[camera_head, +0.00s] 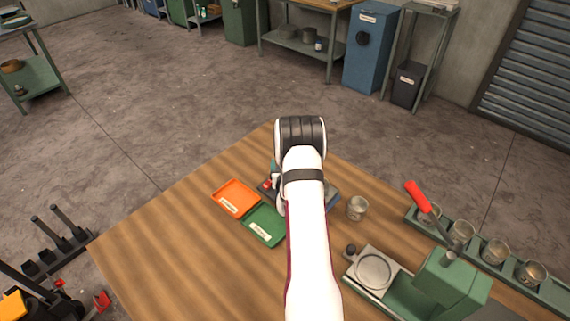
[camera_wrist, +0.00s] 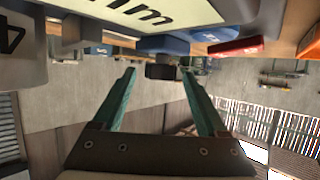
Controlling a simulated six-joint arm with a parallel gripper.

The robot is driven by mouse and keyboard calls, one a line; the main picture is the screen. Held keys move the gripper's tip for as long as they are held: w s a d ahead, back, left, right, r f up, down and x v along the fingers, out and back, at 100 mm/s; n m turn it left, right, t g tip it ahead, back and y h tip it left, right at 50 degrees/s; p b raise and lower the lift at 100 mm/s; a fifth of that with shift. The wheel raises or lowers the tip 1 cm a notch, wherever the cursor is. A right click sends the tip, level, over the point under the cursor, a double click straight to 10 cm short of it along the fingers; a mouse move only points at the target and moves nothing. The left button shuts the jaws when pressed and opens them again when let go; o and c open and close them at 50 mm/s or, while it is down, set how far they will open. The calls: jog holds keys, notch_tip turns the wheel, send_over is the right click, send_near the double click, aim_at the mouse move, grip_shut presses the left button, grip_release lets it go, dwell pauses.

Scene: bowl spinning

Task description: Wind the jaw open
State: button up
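My gripper (camera_wrist: 159,72) is open in the wrist view, its two teal fingers spread wide. A dark block (camera_wrist: 164,72) shows between the fingertips; I cannot tell whether it lies between them or beyond them. No contact is visible. In the head view my arm covers most of a dark-based device (camera_head: 330,194) on the table, and only a little teal of the gripper (camera_head: 274,168) shows at its left. A small red knob (camera_head: 267,184) shows beside it. I cannot make out the jaw or how far it is open.
An orange tray (camera_head: 236,184) and a green tray (camera_head: 250,236) lie left of my arm on the wooden table (camera_head: 170,250). A metal cup (camera_head: 357,208) stands right. A green press (camera_head: 450,285) with a red-handled lever (camera_head: 417,196) and a rack of cups (camera_head: 478,247) stand farther right.

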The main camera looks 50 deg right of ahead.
jog(key=v, duration=1.5)
jog(key=shift+s+a+r, duration=0.2)
jog(key=shift+s+a, duration=0.05)
jog(key=shift+s, duration=0.05)
